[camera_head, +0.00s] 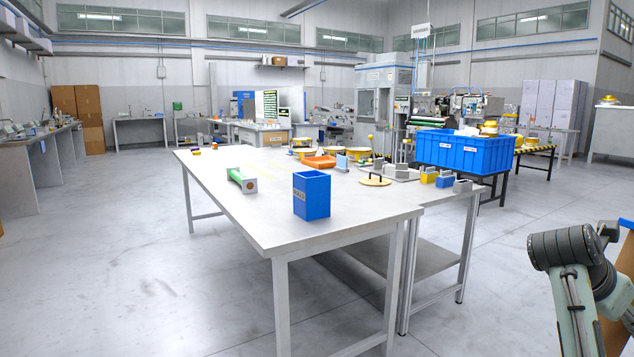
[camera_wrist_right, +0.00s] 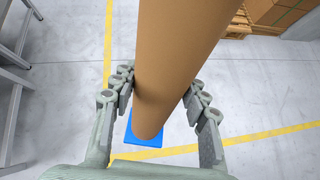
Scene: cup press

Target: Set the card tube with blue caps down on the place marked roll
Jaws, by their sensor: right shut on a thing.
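In the right wrist view a long brown card tube (camera_wrist_right: 178,55) runs from the top edge down between the fingers of my right gripper (camera_wrist_right: 160,105), which is shut on it. A flat blue cap (camera_wrist_right: 147,137) shows at the tube's lower end. The other end is out of that view. In the head view my right arm is at the far right, and a brown and blue shape beside it is cut off by the edge. A blue open-topped box (camera_head: 312,196) with a small label, too small to read surely, stands upright on the table. My left gripper is not in view.
The white table (camera_head: 262,220) also bears a green block-like item (camera_head: 241,181), an orange tray (camera_head: 319,162) and a round lid with a handle (camera_head: 375,180). A large blue crate (camera_head: 462,151) stands at the right. Bare floor lies between my right arm and the table.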

